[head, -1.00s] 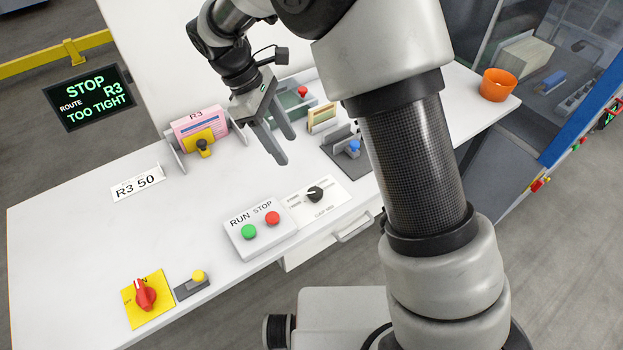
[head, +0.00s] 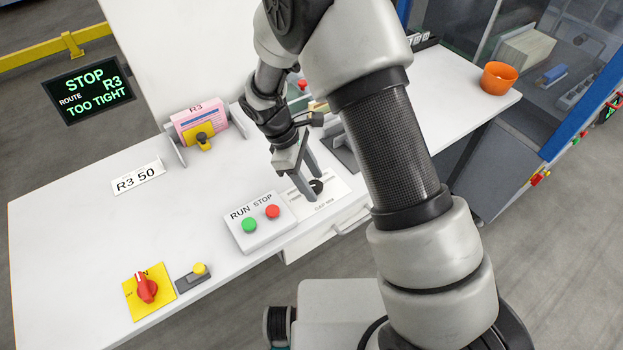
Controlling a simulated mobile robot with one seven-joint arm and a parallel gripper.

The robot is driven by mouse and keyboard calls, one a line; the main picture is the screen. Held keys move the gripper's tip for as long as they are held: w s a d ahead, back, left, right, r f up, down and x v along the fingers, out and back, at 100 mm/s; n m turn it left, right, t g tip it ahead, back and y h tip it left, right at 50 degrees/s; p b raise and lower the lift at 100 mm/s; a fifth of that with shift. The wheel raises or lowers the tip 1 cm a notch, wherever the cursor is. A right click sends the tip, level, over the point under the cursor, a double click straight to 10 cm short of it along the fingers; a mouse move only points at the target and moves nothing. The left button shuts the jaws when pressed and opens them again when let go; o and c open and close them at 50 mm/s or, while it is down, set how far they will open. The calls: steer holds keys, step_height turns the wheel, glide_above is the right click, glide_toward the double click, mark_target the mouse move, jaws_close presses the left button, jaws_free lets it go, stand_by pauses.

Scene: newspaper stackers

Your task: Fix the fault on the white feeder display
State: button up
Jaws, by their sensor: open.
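The black display (head: 88,91) at the upper left reads "STOP ROUTE R3 TOO TIGHT" in green. A white card (head: 138,176) reading "R3 50" lies on the white table. A pink stack marked R3 (head: 199,118) stands between grey guides, with a yellow plate and black knob (head: 204,142) in front. A black rotary knob (head: 317,187) sits on a white dial plate (head: 330,203); its pointer is hidden. My gripper (head: 309,190) is open, pointing down at this knob, its fingers around or just above it; I cannot tell if they touch.
A box with a green RUN button (head: 249,225) and a red STOP button (head: 273,211) is just left of the dial. A red switch on yellow (head: 147,288) and a yellow button (head: 200,269) are at the front left. An orange bowl (head: 498,78) stands at the back right.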

steer(key=c, duration=1)
steer(key=shift+m, duration=0.4)
steer(key=m, duration=0.1)
steer(key=m+g+b, duration=0.1)
steer(key=m, duration=0.1)
steer(key=shift+w+d+m+g+y, duration=0.1)
steer(key=shift+w+m+g+y, duration=0.1)
steer(key=shift+m+g+y, duration=0.15)
steer(key=shift+w+d+m+g+y+b, duration=0.15)
steer(key=shift+m+g+y, duration=0.15)
steer(key=shift+m, duration=0.8)
steer(key=shift+s+m+g+y+b, duration=0.15)
steer(key=shift+m+g+y, duration=0.1)
steer(key=shift+m, duration=0.8)
steer(key=shift+w, duration=0.1)
steer(key=o, duration=1)
